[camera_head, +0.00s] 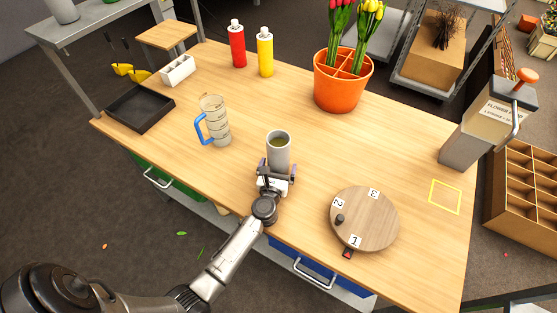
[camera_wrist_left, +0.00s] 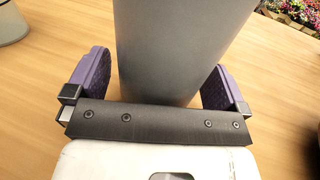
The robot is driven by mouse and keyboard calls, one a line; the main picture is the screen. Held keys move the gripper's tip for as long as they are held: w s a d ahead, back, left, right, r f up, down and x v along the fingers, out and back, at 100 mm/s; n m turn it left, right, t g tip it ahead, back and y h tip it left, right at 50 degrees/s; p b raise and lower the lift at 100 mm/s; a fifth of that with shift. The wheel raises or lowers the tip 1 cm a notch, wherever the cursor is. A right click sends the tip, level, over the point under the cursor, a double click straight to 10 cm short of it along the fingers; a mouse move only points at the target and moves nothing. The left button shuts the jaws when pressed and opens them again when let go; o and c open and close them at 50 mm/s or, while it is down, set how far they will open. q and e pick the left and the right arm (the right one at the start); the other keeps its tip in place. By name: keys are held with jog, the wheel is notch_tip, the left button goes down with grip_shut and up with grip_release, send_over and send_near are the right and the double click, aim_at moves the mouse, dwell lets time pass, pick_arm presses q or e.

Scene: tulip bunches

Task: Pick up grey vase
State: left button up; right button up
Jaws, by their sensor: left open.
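The grey vase (camera_head: 279,151) stands upright on the wooden table, near its front middle. My left gripper (camera_head: 276,172) is low at the near side of the vase. In the left wrist view the vase (camera_wrist_left: 178,45) fills the middle, between the two purple-padded fingers of my gripper (camera_wrist_left: 157,85). The fingers are open, one on each side, with a visible gap at the left finger; contact at the right finger is hard to tell. My right gripper does not show.
A measuring jug (camera_head: 216,122) with a blue handle stands left of the vase. A round numbered turntable (camera_head: 377,222) lies to the right. An orange pot (camera_head: 338,93) with tulips stands behind. A black tray (camera_head: 140,108) is at the left edge.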

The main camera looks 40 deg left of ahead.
pick_arm(q)
jog(key=shift+w+a, duration=0.15)
jog(key=shift+w, duration=0.1)
jog(key=shift+c, duration=0.5)
jog(key=c, duration=1.2)
